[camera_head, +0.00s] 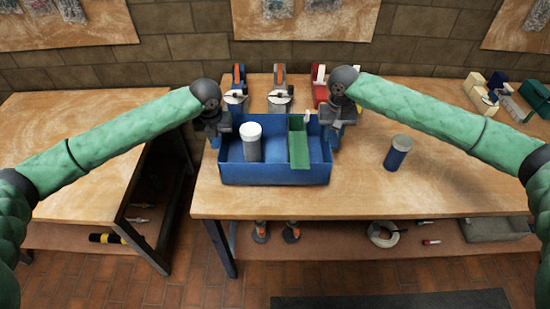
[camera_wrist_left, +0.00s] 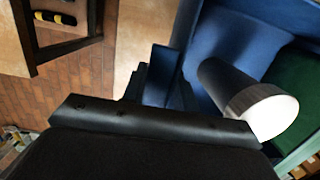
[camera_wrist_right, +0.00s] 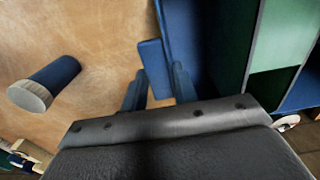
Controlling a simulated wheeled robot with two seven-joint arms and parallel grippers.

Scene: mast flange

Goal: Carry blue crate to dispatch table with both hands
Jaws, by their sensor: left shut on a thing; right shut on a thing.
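The blue crate (camera_head: 275,174) is upright at the left part of the right-hand wooden table (camera_head: 420,195). I cannot tell whether it rests on the top or hangs just above it. A dark cylinder with a white lid (camera_head: 252,143) and a green divider or box (camera_head: 299,145) are inside. My left gripper (camera_head: 222,127) is shut on the crate's left side, and its wall shows in the left wrist view (camera_wrist_left: 190,45). My right gripper (camera_head: 335,126) is shut on the crate's right side, seen in the right wrist view (camera_wrist_right: 180,40). The fingertips are partly hidden.
A blue cylinder with a grey lid (camera_head: 398,152) stands right of the crate. Clamp-like tools (camera_head: 280,95) and red items (camera_head: 320,90) stand behind it. Another wooden table (camera_head: 70,150) is at left, across a gap. The right table's front strip is clear.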

